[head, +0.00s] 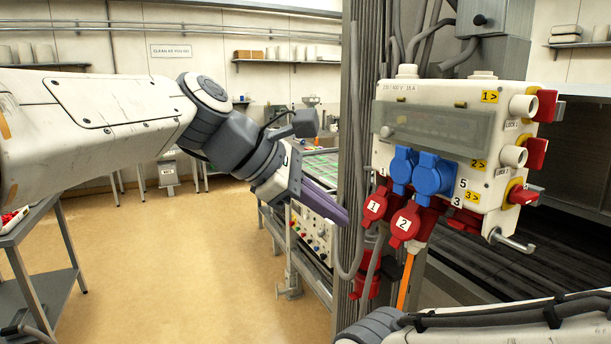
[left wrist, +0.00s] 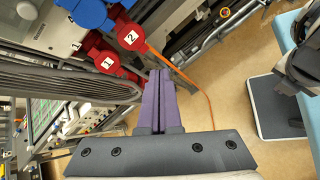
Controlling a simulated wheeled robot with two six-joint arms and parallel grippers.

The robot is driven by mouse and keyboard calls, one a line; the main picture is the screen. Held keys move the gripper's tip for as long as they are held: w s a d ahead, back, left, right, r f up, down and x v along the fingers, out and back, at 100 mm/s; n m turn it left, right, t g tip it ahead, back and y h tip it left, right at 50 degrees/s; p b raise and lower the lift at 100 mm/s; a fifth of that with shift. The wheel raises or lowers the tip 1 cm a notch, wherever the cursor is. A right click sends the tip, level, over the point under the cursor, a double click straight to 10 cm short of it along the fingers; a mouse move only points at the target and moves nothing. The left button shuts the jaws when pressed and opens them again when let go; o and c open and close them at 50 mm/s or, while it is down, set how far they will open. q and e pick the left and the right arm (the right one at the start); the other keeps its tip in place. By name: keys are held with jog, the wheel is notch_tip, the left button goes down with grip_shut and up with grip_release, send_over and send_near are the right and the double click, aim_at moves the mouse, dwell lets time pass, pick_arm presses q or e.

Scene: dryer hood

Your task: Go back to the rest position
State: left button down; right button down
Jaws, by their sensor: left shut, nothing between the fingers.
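My left gripper (head: 345,215) reaches in from the left in the head view, its purple fingers pointing right toward the grey column. In the left wrist view its purple fingers (left wrist: 160,75) are together with nothing between them. The white power box (head: 450,150) is to the right of the gripper. It carries blue sockets (head: 428,174), red plugs marked 1 (head: 375,205) and 2 (head: 405,225), and red switches (head: 536,152) on its right side. The fingers look apart from the plugs. Part of my right arm shows at the lower right of the head view; its gripper is out of frame.
A grey column (head: 352,80) with cables stands beside the box. Behind my left gripper is a bench with a control panel (head: 312,232). A metal cart (head: 45,285) stands at the lower left. An orange cable (head: 405,282) hangs below the box. The floor (head: 180,260) between is clear.

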pick_arm(q)
jog(key=s+a+f+m+g+y, duration=0.1)
jog(key=s+a+f+m+y, duration=0.3)
jog(key=s+f+m, duration=0.6)
jog(key=s+a+f+m+g+y, duration=0.2)
jog(key=s+a+f+m+y, duration=0.2)
jog(key=s+f+m, duration=0.5)
notch_tip(320, 180, down, 8)
jog(key=a+m, duration=0.1)
jog(key=m, duration=0.2)
jog(key=shift+s+a+m+g, duration=0.2)
jog(key=shift+s+m+g, duration=0.1)
jog(key=shift+s+m, duration=0.1)
jog(key=shift+r, duration=0.1)
